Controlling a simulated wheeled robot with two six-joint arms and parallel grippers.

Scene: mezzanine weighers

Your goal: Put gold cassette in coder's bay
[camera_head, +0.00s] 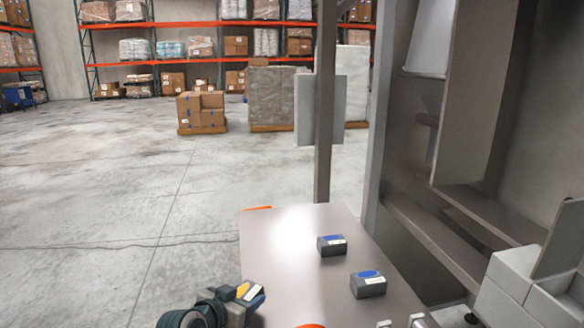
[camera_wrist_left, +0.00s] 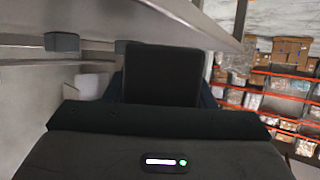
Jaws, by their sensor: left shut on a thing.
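The gold cassette (camera_head: 243,291) is a dark block with a yellow top patch and a white label. My left gripper (camera_head: 236,298) is shut on it at the near left edge of the table, in the head view. In the left wrist view a dark block (camera_wrist_left: 161,74), seemingly the held cassette, stands at the jaws; its coloured top is hidden. A white box-like unit with an upright panel (camera_head: 515,285), perhaps the coder, stands at the lower right. I cannot make out its bay. My right gripper is not in view.
Two dark cassettes with blue tops, one farther (camera_head: 332,246) and one nearer (camera_head: 368,285), lie on the grey table (camera_head: 285,240). A metal post (camera_head: 325,110) rises behind the table. The table's left part is clear. Racks and pallets stand far back.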

